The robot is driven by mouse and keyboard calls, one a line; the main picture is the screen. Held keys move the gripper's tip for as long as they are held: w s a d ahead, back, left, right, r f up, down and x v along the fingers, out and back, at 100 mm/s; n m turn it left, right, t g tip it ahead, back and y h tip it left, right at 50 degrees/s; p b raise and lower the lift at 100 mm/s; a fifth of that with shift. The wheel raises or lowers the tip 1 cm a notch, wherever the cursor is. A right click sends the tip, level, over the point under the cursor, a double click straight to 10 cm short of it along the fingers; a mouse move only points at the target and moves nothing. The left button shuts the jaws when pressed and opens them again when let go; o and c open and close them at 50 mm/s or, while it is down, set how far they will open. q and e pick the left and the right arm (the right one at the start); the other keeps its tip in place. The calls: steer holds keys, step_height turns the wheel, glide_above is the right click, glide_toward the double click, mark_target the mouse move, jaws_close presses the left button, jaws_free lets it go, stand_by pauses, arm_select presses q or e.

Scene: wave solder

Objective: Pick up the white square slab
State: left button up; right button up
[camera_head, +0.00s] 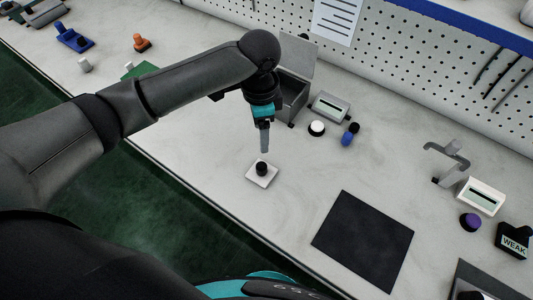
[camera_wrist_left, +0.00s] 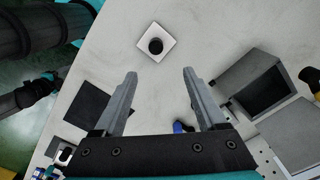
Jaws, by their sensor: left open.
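The white square slab (camera_head: 257,179) lies flat on the workbench, with a short black round knob standing at its middle. It also shows in the left wrist view (camera_wrist_left: 144,48), near the top centre, ahead of the fingertips. My left gripper (camera_head: 265,152) points down above the bench, a little behind the slab in the head view. In the left wrist view its two fingers (camera_wrist_left: 160,73) are apart with nothing between them. The slab is not touched. My right gripper is in neither view.
A grey open-lidded box (camera_head: 294,97) stands behind the gripper, beside a small display device (camera_head: 329,107). A white-topped round item (camera_head: 317,128) and a blue item (camera_head: 347,138) are near. A black mat (camera_head: 362,240) lies right of the slab. Bench around the slab is clear.

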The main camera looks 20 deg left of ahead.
arm_select(q)
glide_toward(262, 165)
steer(key=shift+w+a+f+b, duration=0.1)
steer(key=shift+w+b, duration=0.2)
steer(key=shift+b, duration=0.1)
step_height(262, 165, down, 4)
steer(key=shift+f+b, duration=0.2)
steer(key=shift+b, duration=0.2)
steer(key=shift+f, duration=0.5)
steer(key=shift+s+f, duration=0.1)
steer(key=shift+f, duration=0.25)
steer(key=f+b, duration=0.1)
steer(key=f, duration=0.3)
steer(key=shift+s+f, duration=0.2)
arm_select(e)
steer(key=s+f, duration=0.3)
arm_select(q)
jaws_close()
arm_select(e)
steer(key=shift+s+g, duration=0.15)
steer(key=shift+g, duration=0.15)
